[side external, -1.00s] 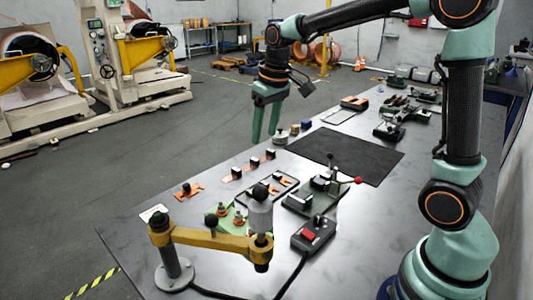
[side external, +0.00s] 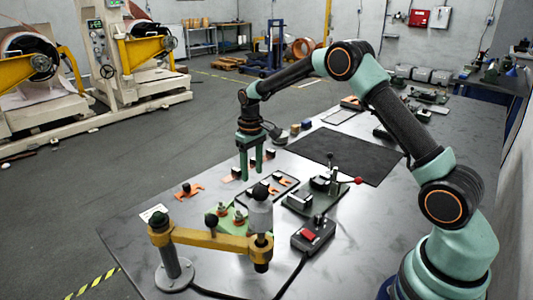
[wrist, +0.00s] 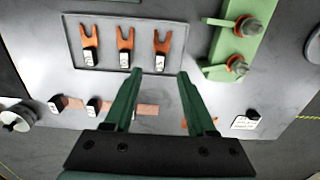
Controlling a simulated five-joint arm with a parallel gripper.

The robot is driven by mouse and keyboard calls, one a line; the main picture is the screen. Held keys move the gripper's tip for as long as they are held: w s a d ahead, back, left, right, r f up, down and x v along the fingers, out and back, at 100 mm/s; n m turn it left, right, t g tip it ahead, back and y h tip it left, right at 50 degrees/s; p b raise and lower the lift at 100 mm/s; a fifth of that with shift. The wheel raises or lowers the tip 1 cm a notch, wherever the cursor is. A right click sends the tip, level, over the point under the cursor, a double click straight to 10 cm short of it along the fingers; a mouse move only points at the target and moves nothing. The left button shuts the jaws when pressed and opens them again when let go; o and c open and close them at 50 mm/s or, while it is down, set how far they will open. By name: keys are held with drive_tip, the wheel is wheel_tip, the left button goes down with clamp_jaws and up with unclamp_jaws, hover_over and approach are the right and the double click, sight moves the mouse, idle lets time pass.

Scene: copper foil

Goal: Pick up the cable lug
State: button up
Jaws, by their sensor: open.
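My gripper (side external: 250,176) is open and empty, pointing down above the row of loose copper pieces. Its two green fingers also show in the wrist view (wrist: 159,74), spread apart, with their tips near the lower edge of a shallow tray. Three fork-ended copper pieces with dark-and-white blocks lie in the tray: left (wrist: 89,46), middle (wrist: 126,46) and right (wrist: 162,48). Outside it lie copper strips with similar blocks (wrist: 66,103), one partly behind the left finger. Another copper piece (side external: 189,190) lies apart. I cannot tell which piece is the cable lug.
A green plate (wrist: 219,72) with bolts lies beside the tray (wrist: 72,66). A lever tool (side external: 318,198), a red-button box (side external: 314,235) and a yellow jointed arm stand (side external: 213,240) stand close by. A black mat (side external: 345,153) lies clear farther back.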

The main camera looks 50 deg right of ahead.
wheel_tip(320, 180, down, 7)
drive_tip(key=shift+w+f, duration=0.1)
drive_tip(key=shift+f, duration=0.05)
idle(0.4)
clamp_jaws()
